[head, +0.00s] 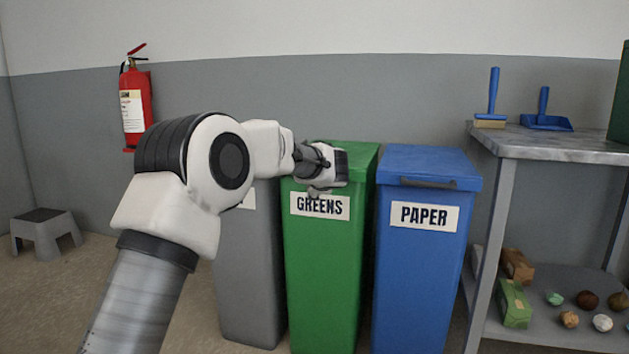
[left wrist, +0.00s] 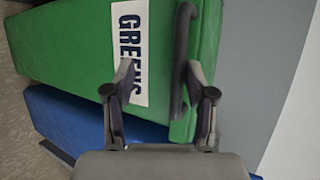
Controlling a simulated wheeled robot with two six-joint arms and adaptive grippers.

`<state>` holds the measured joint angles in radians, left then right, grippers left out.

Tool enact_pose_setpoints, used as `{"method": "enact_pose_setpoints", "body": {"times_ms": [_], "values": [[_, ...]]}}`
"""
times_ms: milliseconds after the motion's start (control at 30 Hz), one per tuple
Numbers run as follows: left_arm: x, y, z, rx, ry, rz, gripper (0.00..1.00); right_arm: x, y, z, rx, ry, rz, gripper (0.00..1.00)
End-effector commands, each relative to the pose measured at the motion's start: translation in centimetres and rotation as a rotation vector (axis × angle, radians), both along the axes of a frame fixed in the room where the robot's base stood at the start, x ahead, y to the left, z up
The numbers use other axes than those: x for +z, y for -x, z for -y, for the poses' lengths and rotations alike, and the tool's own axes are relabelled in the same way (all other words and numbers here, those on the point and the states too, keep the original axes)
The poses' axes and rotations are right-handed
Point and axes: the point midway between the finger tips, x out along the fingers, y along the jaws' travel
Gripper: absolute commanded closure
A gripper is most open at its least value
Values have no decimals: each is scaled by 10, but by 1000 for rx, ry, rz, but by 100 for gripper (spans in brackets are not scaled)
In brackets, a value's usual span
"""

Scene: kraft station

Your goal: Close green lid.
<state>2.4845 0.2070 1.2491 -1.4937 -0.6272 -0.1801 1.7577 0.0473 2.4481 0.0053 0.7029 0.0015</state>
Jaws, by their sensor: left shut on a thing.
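The green bin (head: 325,270) labelled GREENS stands between a grey bin and a blue bin. Its green lid (head: 362,155) looks down over the bin's top, with its front part covered by my left arm in the head view. My left gripper (head: 325,183) is at the lid's front edge. In the left wrist view, the lid's dark handle (left wrist: 181,50) passes between the fingers of my left gripper (left wrist: 160,75), close to the right-hand finger. The gripper is shut on this handle. The GREENS label (left wrist: 130,45) shows beside it. My right gripper is not in view.
The blue PAPER bin (head: 412,270) stands close on the right, its lid down. The grey bin (head: 248,280) stands close on the left, its top hidden by my arm. A metal table (head: 560,146) is at the right. A grey stool (head: 45,232) is at the far left.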

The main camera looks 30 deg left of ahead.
Motion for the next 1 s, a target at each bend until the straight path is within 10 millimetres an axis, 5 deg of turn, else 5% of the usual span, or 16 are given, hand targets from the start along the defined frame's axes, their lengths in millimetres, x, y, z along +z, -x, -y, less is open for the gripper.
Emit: {"method": "enact_pose_setpoints", "body": {"times_ms": [367,800,1000], "values": [[-2,4,5,-2,2,-8,61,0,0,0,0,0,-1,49],[44,72,65,-1,-3,0,61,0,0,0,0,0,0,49],[51,84,75,0,-1,2,61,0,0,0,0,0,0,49]]}}
